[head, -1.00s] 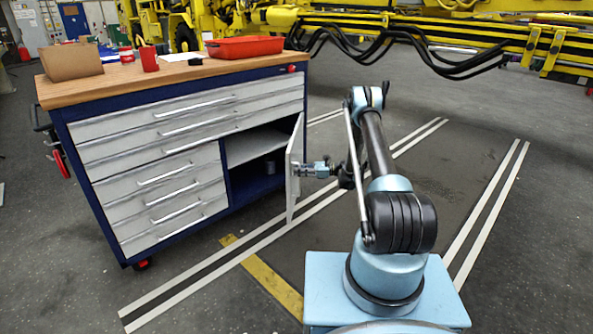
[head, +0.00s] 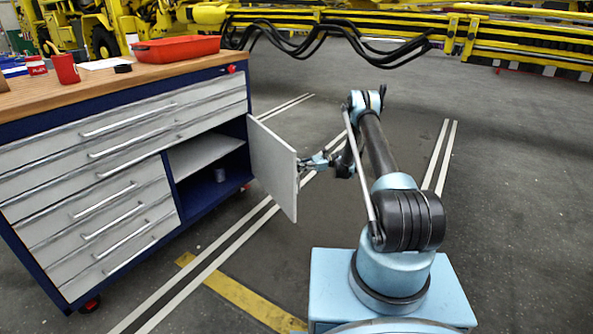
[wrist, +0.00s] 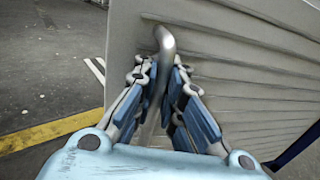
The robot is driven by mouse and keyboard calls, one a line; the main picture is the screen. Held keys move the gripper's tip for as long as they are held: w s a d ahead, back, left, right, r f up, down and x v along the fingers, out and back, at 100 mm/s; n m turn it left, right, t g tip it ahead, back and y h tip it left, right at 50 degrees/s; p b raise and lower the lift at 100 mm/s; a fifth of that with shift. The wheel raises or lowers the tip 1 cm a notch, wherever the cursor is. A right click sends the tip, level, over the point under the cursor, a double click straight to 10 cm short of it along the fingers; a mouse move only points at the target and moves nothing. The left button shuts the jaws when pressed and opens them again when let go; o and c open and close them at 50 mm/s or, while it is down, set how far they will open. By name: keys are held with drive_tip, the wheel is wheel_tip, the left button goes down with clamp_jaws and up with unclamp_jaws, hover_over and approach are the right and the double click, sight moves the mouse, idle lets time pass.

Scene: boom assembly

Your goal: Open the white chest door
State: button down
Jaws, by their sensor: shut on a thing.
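The white chest door (head: 272,168) stands swung well open on the right side of the blue chest, hinged at its right edge. The door also fills much of the wrist view (wrist: 225,40). Its curved metal handle (wrist: 164,42) runs down between the fingers. My gripper (wrist: 160,85) is shut on this handle, with blue-padded fingers on both sides of it. In the head view my gripper (head: 318,162) is at the outer face of the door; the handle is hidden there.
The blue chest (head: 180,190) has white drawers at left and an open compartment with a shelf (head: 203,152) and a small grey cylinder (head: 220,175). A red tray (head: 175,49) lies on its wooden top. Floor beyond the door is clear.

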drive_tip(key=shift+w+d, duration=0.15)
drive_tip(key=shift+d, duration=0.1)
drive_tip(key=c, duration=1.7)
unclamp_jaws()
drive_tip(key=shift+v, duration=3.75)
